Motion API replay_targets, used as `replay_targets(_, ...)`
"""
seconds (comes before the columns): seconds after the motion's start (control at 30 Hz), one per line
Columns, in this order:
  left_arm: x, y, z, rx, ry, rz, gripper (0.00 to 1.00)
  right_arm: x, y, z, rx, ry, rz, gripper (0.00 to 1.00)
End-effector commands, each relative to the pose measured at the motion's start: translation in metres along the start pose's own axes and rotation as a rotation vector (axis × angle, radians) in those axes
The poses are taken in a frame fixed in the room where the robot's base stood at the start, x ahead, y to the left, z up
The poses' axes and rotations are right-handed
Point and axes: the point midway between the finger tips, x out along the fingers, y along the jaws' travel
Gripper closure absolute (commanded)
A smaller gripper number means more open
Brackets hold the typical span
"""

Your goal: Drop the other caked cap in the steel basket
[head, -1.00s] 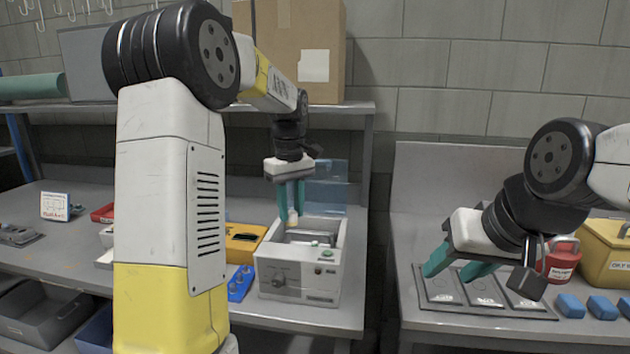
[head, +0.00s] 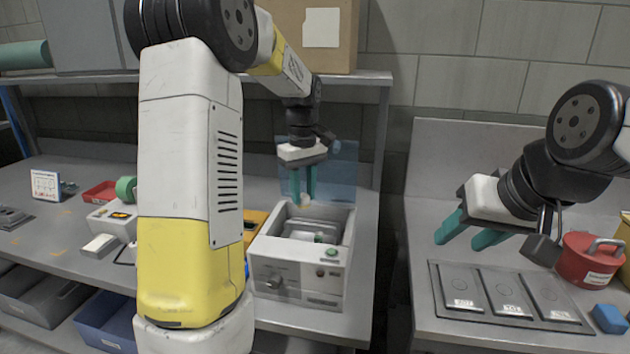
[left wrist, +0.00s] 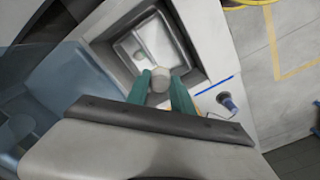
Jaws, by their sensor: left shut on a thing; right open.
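My left gripper (head: 303,184) is shut on a small pale cap (head: 305,199) and holds it over the open tank of a grey bench machine (head: 297,277). In the left wrist view the cap (left wrist: 160,74) sits between the teal fingertips, above the steel basket (left wrist: 172,49) inside the tank. A small pale round thing (left wrist: 140,53) lies in the basket, probably another cap. My left fingers hide part of the basket's near side. My right gripper (head: 464,234) is open and empty above the right bench.
A translucent blue lid (head: 333,170) stands up behind the tank. On the right bench are a tray of dark labelled plates (head: 505,297), a red lidded pot (head: 588,260) and a blue block (head: 608,318). A gap separates the two benches.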

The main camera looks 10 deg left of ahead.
Motion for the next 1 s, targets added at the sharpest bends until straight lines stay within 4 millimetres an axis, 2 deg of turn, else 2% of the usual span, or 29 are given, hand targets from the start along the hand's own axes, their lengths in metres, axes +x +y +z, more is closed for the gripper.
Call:
replay_targets(0.2, 0.013, -0.0004, 0.0001, 0.0, -0.001, -0.001, 1.0, 0.0001, 0.0, 0.0, 0.0, 0.0, 0.0, 0.54)
replay_targets(0.47, 0.0141, -0.0003, 0.0, 0.0, 0.0, 0.0, 1.0, 0.0001, 0.0, 0.0, 0.0, 0.0, 0.0, 0.54)
replay_targets(0.5, 0.014, -0.0003, 0.0, 0.0, 0.0, 0.0, 0.68, 0.0001, 0.0, 0.0, 0.0, 0.0, 0.0, 0.54)
replay_targets(0.6, 0.014, -0.0002, 0.0001, 0.0, 0.0, 0.0, 0.48, 0.0001, 0.0, 0.0, 0.0, 0.0, 0.0, 0.54)
replay_targets(0.9, 0.0134, -0.0001, 0.0, 0.0, 0.0, 0.0, 0.46, 0.0001, 0.0, 0.0, 0.0, 0.0, 0.0, 0.54)
replay_targets(1.0, 0.0075, 0.0003, -0.0003, 0.0, 0.001, 0.002, 0.46, 0.0001, 0.0, 0.0, 0.0, 0.0, 0.0, 0.54)
